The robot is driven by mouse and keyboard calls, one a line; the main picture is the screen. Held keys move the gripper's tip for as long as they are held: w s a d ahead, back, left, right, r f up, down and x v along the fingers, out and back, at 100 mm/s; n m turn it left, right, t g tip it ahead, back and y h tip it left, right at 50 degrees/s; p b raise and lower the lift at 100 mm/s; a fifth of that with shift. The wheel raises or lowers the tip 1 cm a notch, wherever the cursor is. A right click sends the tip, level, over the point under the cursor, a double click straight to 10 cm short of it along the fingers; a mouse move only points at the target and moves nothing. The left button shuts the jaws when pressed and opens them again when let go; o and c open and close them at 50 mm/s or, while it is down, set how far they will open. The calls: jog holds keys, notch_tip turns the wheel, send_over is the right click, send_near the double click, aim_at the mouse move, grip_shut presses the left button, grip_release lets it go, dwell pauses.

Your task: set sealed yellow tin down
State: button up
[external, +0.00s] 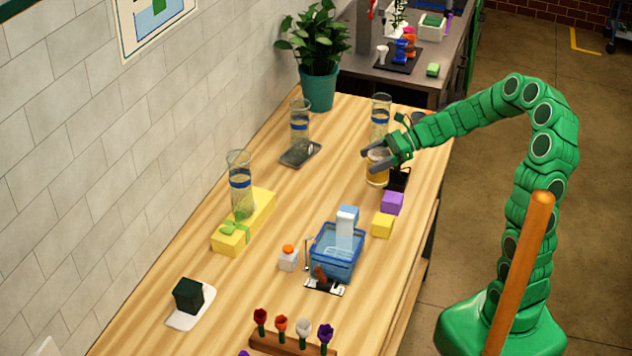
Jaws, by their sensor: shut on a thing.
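The yellow tin (377,178) is a short, upright cylinder near the far right part of the wooden table. My gripper (379,157) reaches in from the right and is shut on the tin's upper part. The fingers cover some of the tin's top. I cannot tell whether the tin's base touches the table or hangs just above it.
A dark flat item (399,180) lies right of the tin. A glass cylinder (381,117) stands behind it. A purple block (392,203) and a yellow block (382,225) sit in front, near a blue basket (335,262). Bare wood lies left of the tin.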

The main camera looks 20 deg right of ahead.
notch_tip(320, 180, up, 5)
jog(key=shift+f, duration=0.1)
jog(key=shift+a, duration=0.25)
jog(key=w+a+m+t+h, duration=0.2)
jog(key=a+m+t, duration=0.3)
jog(key=a, duration=1.7)
jog(key=s+a+r+m+t+h, duration=0.1)
jog(key=s+a+m+t+h, duration=0.1)
jog(key=s+a, duration=0.55)
jog(key=s+a+m+t+h, duration=0.35)
jog(key=s+a, duration=0.25)
jog(key=s, duration=0.7)
jog(key=shift+m+g+h, duration=0.35)
jog(key=shift+w+a+f, duration=0.1)
jog(key=shift+w+f, duration=0.05)
jog(key=shift+f, duration=9.15)
